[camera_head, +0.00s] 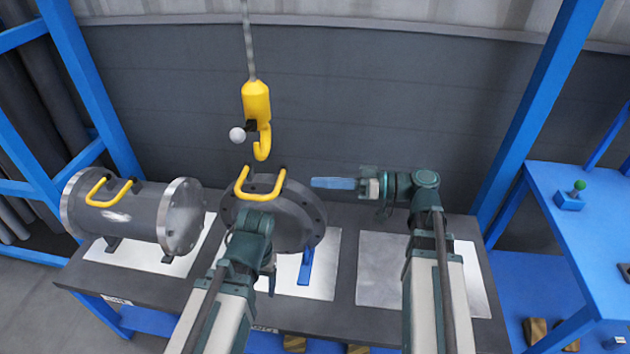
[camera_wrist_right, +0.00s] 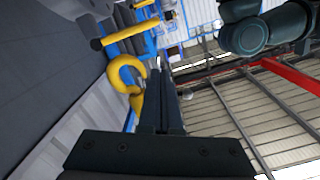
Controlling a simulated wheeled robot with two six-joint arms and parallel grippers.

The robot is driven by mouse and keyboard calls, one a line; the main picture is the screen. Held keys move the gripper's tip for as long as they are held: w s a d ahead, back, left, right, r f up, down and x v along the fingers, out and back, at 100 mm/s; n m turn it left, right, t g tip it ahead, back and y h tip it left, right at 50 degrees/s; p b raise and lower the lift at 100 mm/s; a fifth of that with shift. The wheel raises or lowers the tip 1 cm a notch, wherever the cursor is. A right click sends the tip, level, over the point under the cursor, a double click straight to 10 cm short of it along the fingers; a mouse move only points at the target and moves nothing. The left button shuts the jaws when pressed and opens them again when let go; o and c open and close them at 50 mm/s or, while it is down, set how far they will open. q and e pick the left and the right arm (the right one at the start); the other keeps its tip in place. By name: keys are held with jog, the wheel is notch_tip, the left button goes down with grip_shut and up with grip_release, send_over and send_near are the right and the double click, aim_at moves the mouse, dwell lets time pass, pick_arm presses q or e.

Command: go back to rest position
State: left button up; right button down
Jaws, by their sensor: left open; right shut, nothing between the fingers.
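My right gripper (camera_head: 318,183) has blue fingers pointing left above the table's back half, shut with nothing between them. In the right wrist view its fingers (camera_wrist_right: 161,70) are together, with the yellow crane hook (camera_wrist_right: 128,72) beside them. My left gripper (camera_head: 262,228) is in front of the upright grey flanged cover (camera_head: 300,215), below its yellow handle (camera_head: 260,192). It is open; its fingertips are mostly hidden by the wrist, and I cannot tell whether it touches the cover.
The grey flanged shell (camera_head: 140,218) lies on the left of the dark table (camera_head: 335,318). The yellow hook (camera_head: 257,105) hangs on a cable above the cover, with a pale ball beside it. A bare plate (camera_head: 380,270) lies under my right arm. A blue bench (camera_head: 590,235) stands right.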

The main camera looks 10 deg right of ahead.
dwell(0.4)
jog(key=s+a+f+m+g+h+p, duration=0.2)
jog(key=s+a+f+g+h+p, duration=0.3)
jog(key=a+f, duration=0.4)
pick_arm(q)
notch_tip(320, 180, up, 8)
jog(key=p, duration=0.2)
jog(key=shift+p, duration=0.4)
pick_arm(e)
jog(key=s+d+f+m+h, duration=0.3)
jog(key=s+h, duration=0.3)
jog(key=h, duration=0.7)
jog(key=shift+s+f+m, duration=0.25)
jog(key=shift+f+m, duration=0.25)
jog(key=shift+f, duration=0.05)
